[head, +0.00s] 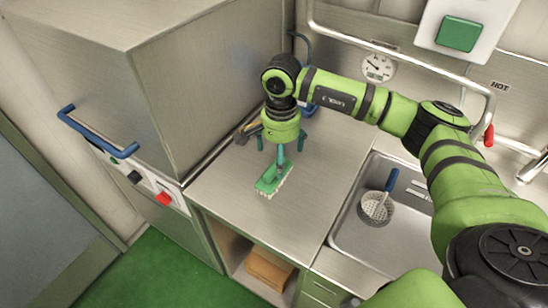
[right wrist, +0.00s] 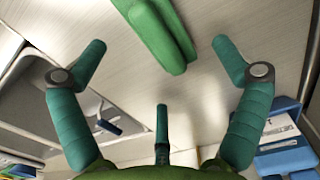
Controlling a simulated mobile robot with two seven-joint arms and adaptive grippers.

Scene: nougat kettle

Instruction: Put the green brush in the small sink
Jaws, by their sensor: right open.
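The green brush (head: 273,178), with pale bristles along its lower edge, lies on the steel counter left of the sink. My right gripper (head: 281,150) points down just above and behind it, fingers spread and empty. In the right wrist view the brush (right wrist: 160,35) shows at the top, between and beyond the open fingertips (right wrist: 160,46), apart from them. The small sink (head: 350,238) is set in the counter to the right. Its edge also shows at left in the right wrist view (right wrist: 38,85). My left gripper is not in view.
A strainer (head: 377,210) with a blue handle is in the sink. A large steel box-shaped appliance (head: 185,80) stands left of the counter. A red-tipped pipe (head: 489,135) and a gauge (head: 378,68) are at the back wall. Counter between brush and sink is clear.

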